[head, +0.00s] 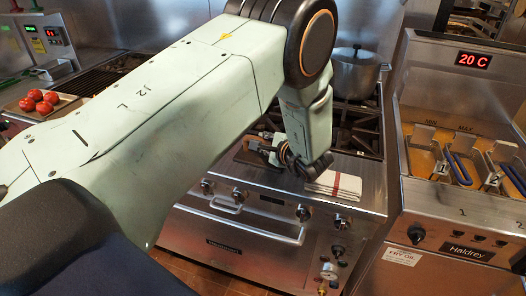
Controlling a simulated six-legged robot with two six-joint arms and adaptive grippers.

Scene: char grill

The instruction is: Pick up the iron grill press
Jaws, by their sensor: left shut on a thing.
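My left arm crosses the view from the lower left and bends down at the stove front. My left gripper (270,149) is at the end of it, just above the steel front ledge. It is shut on what looks like the iron grill press (252,146), a small dark piece with a brownish part. My gripper and arm hide much of the press. I cannot tell whether the press touches the surface beneath it. My right gripper is not in view.
A folded white towel with red stripes (334,185) lies on the ledge just right of the gripper. A steel pot (355,76) stands on the burner grates behind. A fryer (455,150) stands at right. Several tomatoes (36,100) sit on a tray at far left.

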